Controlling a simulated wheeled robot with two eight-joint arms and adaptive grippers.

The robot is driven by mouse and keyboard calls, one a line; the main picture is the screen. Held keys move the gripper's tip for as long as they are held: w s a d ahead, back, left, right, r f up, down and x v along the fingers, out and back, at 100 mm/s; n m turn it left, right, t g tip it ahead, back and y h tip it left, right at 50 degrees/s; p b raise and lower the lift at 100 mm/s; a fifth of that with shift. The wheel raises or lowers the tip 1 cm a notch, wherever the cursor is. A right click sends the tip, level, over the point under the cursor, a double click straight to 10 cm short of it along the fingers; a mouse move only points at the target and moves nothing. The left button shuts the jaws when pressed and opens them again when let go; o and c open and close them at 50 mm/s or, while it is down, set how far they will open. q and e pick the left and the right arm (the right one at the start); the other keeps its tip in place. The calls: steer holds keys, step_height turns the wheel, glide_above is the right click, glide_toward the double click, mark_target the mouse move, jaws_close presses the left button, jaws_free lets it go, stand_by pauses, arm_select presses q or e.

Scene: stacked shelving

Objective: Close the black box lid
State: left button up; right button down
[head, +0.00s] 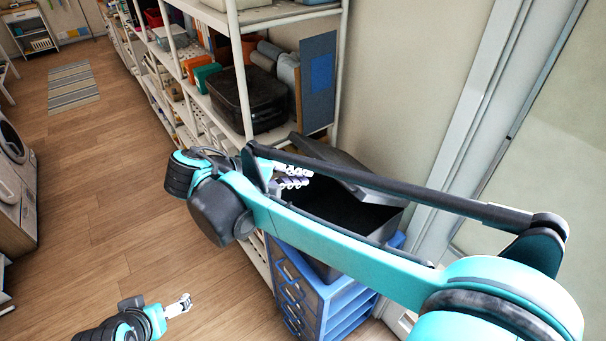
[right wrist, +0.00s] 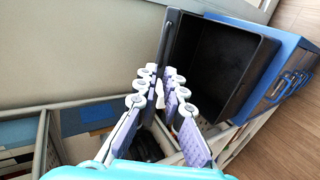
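The black box (head: 350,210) stands open on a blue drawer unit, with its dark inside showing. Its lid (head: 350,172) is raised and tilted back on the wall side, partly hidden behind my right arm. In the right wrist view the open box (right wrist: 225,65) lies just beyond the fingers. My right gripper (head: 294,177) is at the shelf-side end of the box, near the lid. Its fingers (right wrist: 160,73) are a little apart, with a narrow gap. I cannot tell whether they touch the lid. My left gripper (head: 182,305) is low over the floor, away from the box; its finger gap is unclear.
The blue drawer unit (head: 300,287) bears the box beside the wall. A white shelving rack (head: 240,80) stands just beyond it, holding another black case (head: 262,100) and several items. The wooden floor (head: 90,200) on the left is clear.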

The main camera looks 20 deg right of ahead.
steer(key=w+d+r+m+g+y+p, duration=0.3)
steer(key=d+r+m+y+p, duration=0.9)
steer(key=m+p, duration=0.5)
steer(key=shift+m+h, duration=0.5)
steer(key=shift+h, duration=0.1)
steer(key=f, duration=0.4)
steer(key=d+f, duration=0.1)
steer(key=f, duration=0.3)
steer(key=d+f, duration=0.1)
steer(key=f, duration=0.3)
steer(key=shift+w, duration=0.1)
steer(key=shift+s+a+f, duration=0.15)
steer(key=shift+a+f, duration=0.4)
steer(key=shift+f, duration=0.35)
steer(key=shift+s+a+f, duration=0.15)
steer(key=shift+a+f, duration=0.35)
steer(key=shift+f, duration=0.35)
